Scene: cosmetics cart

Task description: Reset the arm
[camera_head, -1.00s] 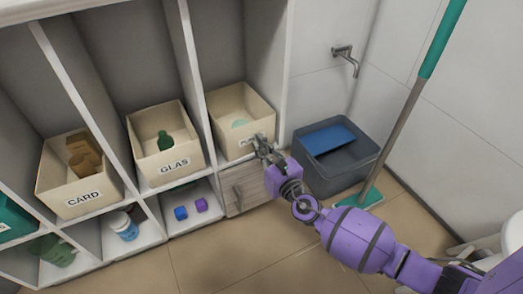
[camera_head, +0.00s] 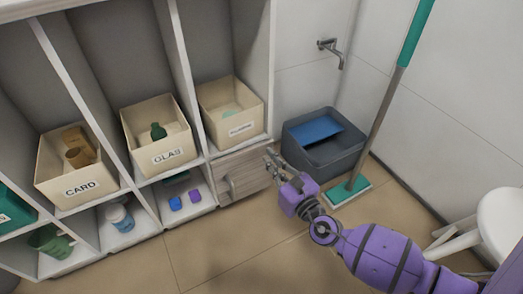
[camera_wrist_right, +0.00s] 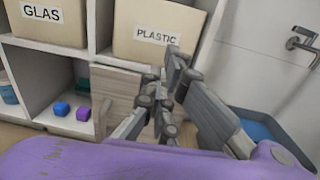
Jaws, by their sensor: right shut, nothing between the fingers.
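My right gripper (camera_head: 274,163) is shut and empty in the head view. It hangs in front of the wooden drawer (camera_head: 243,172), below the plastic bin (camera_head: 233,126). In the right wrist view the grey fingers (camera_wrist_right: 168,95) are closed together, with the plastic bin (camera_wrist_right: 157,37) and the wooden drawer front (camera_wrist_right: 117,89) behind them. My purple right arm (camera_head: 377,252) reaches in from the lower right. My left gripper is not in view.
The shelf holds a card bin (camera_head: 82,187) and a glass bin (camera_head: 161,157). A blue cube (camera_head: 175,203) and a purple cube (camera_head: 195,196) lie in a lower compartment. A grey bucket (camera_head: 327,160) and a mop (camera_head: 349,189) stand right of the gripper. Open floor lies in front.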

